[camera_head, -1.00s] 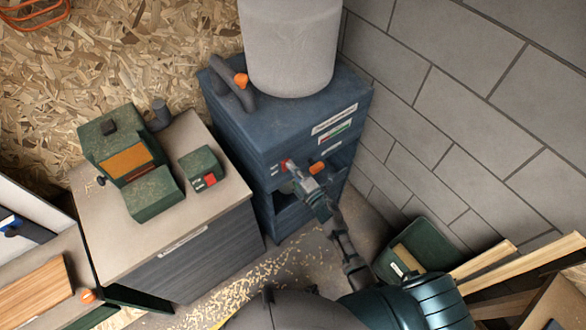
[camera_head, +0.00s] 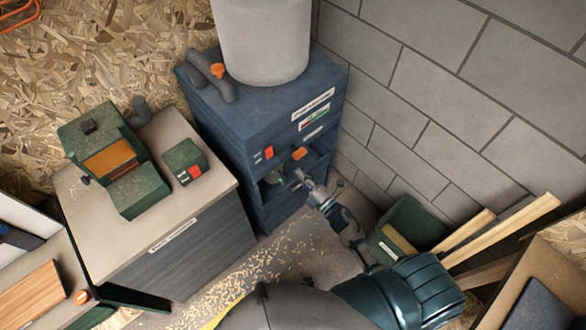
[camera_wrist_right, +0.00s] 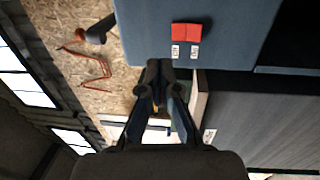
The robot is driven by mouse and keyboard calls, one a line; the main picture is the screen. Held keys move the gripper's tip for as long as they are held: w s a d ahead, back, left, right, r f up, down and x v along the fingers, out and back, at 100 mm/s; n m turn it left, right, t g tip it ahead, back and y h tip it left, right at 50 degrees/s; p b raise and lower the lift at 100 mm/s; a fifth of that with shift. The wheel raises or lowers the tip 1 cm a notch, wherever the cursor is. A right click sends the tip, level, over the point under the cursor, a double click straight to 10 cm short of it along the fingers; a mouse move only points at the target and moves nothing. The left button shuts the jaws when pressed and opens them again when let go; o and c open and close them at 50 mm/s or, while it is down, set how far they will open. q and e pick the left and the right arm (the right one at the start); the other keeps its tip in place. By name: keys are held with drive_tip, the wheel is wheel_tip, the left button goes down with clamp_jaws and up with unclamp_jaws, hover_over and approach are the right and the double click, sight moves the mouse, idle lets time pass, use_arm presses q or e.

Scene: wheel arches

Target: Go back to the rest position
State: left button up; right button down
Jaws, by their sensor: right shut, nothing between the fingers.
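My right gripper (camera_head: 304,179) is in front of the blue machine cabinet (camera_head: 255,120), just below and right of its red switch (camera_head: 268,153) and near an orange knob (camera_head: 299,153). Its fingers are together and hold nothing. In the right wrist view the closed fingers (camera_wrist_right: 160,72) point towards the cabinet's blue face (camera_wrist_right: 225,50), and the red switch (camera_wrist_right: 186,33) shows above and right of the tips. A gap separates the gripper from the switch. My left gripper is not in view.
A bench (camera_head: 85,235) with a green machine (camera_head: 105,160) and a small green box (camera_head: 186,165) stands to the left. A green bin (camera_head: 415,222) and wooden boards (camera_head: 510,225) are at the right by the block wall (camera_head: 450,90). Wood shavings cover the floor.

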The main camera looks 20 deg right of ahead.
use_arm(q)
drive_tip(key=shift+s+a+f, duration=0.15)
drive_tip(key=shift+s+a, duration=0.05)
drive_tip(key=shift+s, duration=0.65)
use_arm(e)
drive_tip(key=shift+s+a, duration=0.15)
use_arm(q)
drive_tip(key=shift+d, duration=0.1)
use_arm(e)
drive_tip(key=s+d+f+m+g+h, duration=0.1)
drive_tip(key=s+f+m+g+h, duration=0.25)
drive_tip(key=f, duration=0.75)
drive_tip(key=s+d+f+m+g, duration=0.15)
drive_tip(key=s+f+m, duration=0.45)
drive_tip(key=f, duration=0.6)
drive_tip(key=s+d+f+m+g+h, duration=0.1)
drive_tip(key=s+f+m+g+h, duration=0.15)
drive_tip(key=s+f, duration=0.6)
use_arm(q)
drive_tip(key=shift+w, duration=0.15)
use_arm(e)
drive_tip(key=s+f+m+g, duration=0.3)
drive_tip(key=s+f+g, duration=0.2)
drive_tip(key=s, duration=0.8)
drive_tip(key=s+f+m+g, duration=0.4)
drive_tip(key=s+f, duration=0.8)
drive_tip(key=s, duration=0.1)
drive_tip(key=shift+s+a+m+g+h, duration=0.3)
drive_tip(key=shift+g, duration=0.05)
